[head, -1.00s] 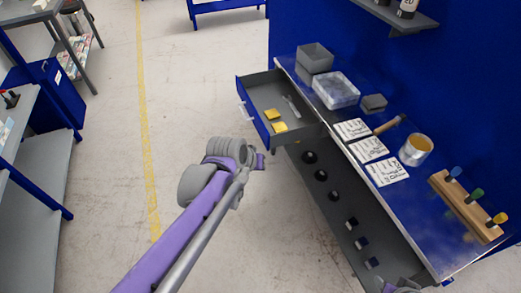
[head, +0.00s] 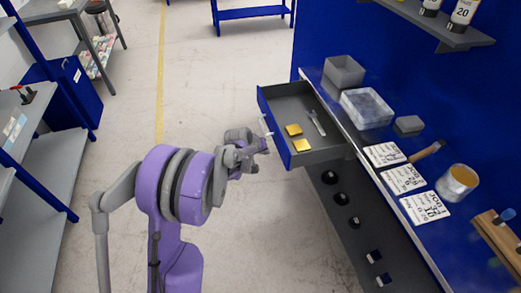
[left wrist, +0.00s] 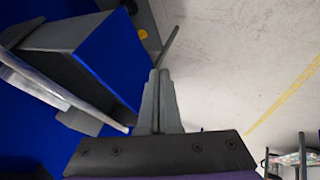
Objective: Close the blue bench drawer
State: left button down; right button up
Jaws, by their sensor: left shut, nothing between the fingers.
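The blue bench drawer (head: 276,128) is pulled well out from the bench in the head view. Its grey tray holds two yellow pieces (head: 294,130) and a small grey tool (head: 317,122). My left gripper (head: 263,146) is shut and empty, just outside the drawer's blue front, near its pale handle. In the left wrist view its fingers (left wrist: 159,95) are pressed together, with the drawer's blue front (left wrist: 108,58) beside them. I cannot tell whether they touch it. My right gripper is not in view.
The bench top (head: 390,140) carries a grey bin (head: 344,71), a clear box (head: 367,109), paper cards (head: 403,179), a brush (head: 427,150) and a can (head: 457,183). Dark knobs (head: 330,178) sit below the drawer. The floor (head: 215,80) left of the drawer is open.

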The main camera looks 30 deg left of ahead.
pick_arm(q)
jog(key=shift+w+d+f+p, duration=0.1)
jog(key=shift+w+d+f, duration=0.1)
jog(key=shift+w+d, duration=0.4)
jog(key=shift+w+d+f+p, duration=0.1)
jog(key=shift+w+d+f, duration=0.15)
jog(key=shift+w, duration=0.5)
jog(key=shift+w+d+f+p, duration=0.1)
jog(key=shift+w+d+f, duration=0.1)
jog(key=shift+w+d, duration=0.4)
jog(key=shift+w+a, duration=0.1)
jog(key=w+d, duration=0.9)
jog(key=w, duration=0.2)
jog(key=w+d, duration=0.5)
jog(key=w, duration=0.1)
jog(key=shift+d, duration=0.35)
jog(key=shift+w+d, duration=0.4)
jog(key=shift+w, duration=0.2)
jog(key=shift+w+d+r, duration=0.1)
jog(key=shift+d, duration=0.05)
